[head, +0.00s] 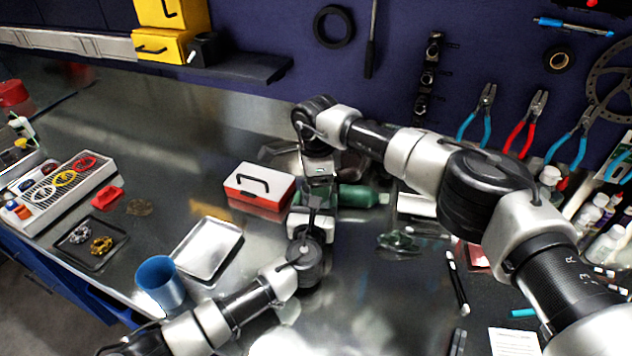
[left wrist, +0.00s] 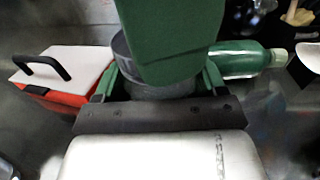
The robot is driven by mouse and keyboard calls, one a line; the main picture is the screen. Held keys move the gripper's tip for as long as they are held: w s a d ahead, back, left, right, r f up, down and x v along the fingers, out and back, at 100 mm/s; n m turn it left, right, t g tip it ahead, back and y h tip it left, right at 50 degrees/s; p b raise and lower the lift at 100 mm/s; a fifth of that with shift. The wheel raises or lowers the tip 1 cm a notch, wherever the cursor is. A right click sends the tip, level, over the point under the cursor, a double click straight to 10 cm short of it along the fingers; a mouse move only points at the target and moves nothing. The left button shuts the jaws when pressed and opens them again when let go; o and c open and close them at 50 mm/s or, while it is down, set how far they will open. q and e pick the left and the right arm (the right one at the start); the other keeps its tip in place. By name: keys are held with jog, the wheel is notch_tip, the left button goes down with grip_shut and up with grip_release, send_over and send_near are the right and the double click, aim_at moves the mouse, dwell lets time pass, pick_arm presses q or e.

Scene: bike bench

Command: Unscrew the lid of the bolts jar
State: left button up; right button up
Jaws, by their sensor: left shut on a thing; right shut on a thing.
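The bolts jar (left wrist: 160,88) shows in part in the left wrist view as a grey, rounded body between the green fingers of my left gripper (head: 314,207). My left gripper is shut on it from the near side. My right gripper (head: 318,178) comes from above and is shut at the top of the jar, where the lid is. One green finger of it (left wrist: 172,40) covers most of the jar's top in the left wrist view. The lid is mostly hidden; only a blue-grey edge shows left of that finger. In the head view the grippers hide the jar.
A red and white toolbox (head: 260,187) stands close on the left. A green bottle (head: 360,196) lies close on the right. A metal tray (head: 207,248) and a blue cup (head: 160,283) are nearer left. Pliers (head: 525,122) hang on the back wall.

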jog(key=n, duration=0.4)
jog(key=shift+r, duration=0.1)
jog(key=n, duration=1.1)
jog(key=shift+n, duration=0.4)
jog(key=shift+r, duration=0.25)
jog(key=shift+r, duration=0.85)
